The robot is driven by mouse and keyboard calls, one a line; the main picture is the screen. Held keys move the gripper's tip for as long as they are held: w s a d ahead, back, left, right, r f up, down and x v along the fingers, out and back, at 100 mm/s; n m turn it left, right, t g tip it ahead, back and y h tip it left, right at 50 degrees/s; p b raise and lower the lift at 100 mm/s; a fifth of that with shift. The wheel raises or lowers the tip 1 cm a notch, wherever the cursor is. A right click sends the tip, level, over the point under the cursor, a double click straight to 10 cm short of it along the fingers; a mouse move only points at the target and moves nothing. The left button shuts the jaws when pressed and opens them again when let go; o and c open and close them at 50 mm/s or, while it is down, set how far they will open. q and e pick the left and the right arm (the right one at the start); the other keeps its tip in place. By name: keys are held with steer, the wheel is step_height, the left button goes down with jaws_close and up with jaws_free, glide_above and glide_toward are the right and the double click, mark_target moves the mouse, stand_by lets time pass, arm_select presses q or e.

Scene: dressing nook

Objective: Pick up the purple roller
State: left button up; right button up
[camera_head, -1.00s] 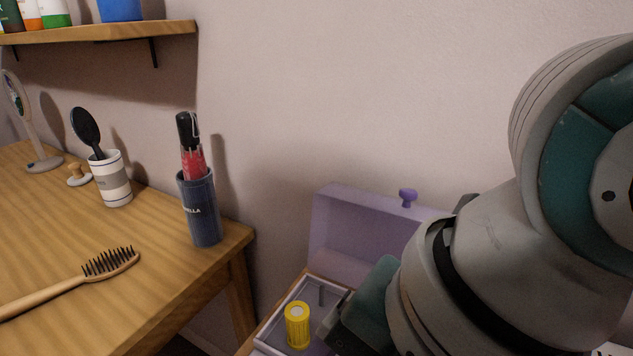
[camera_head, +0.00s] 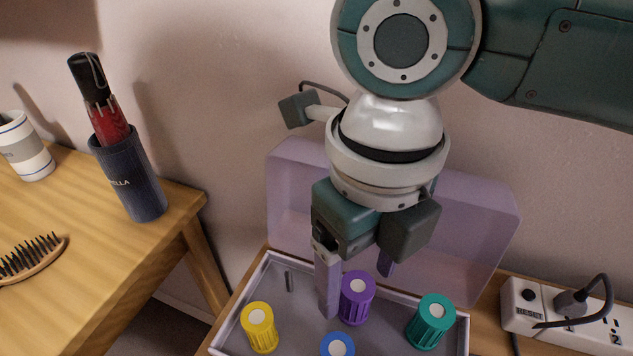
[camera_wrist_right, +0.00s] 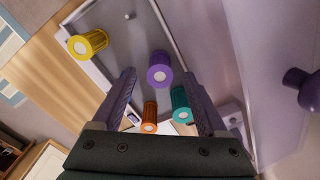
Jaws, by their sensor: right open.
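The purple roller (camera_head: 357,300) stands in an open tray-like case (camera_head: 236,308), and it also shows in the right wrist view (camera_wrist_right: 160,70). My right gripper (camera_head: 356,294) is open and points down over the case. In the head view one finger is just left of the purple roller and the other is to its right and behind. In the wrist view the roller lies ahead, between the two fingertips (camera_wrist_right: 158,78). I cannot tell whether a finger touches it. My left gripper is not in view.
A yellow roller (camera_head: 260,328), a teal roller (camera_head: 431,322) and a blue roller (camera_head: 338,345) stand nearby; an orange roller (camera_wrist_right: 149,116) shows in the wrist view. The raised translucent lid (camera_head: 480,220) is behind. A power strip (camera_head: 530,310) is right, a wooden table (camera_head: 110,270) left.

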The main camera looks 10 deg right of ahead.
step_height(320, 180, down, 3)
steer(key=shift+r, duration=0.15)
jaws_close()
stand_by(0.5)
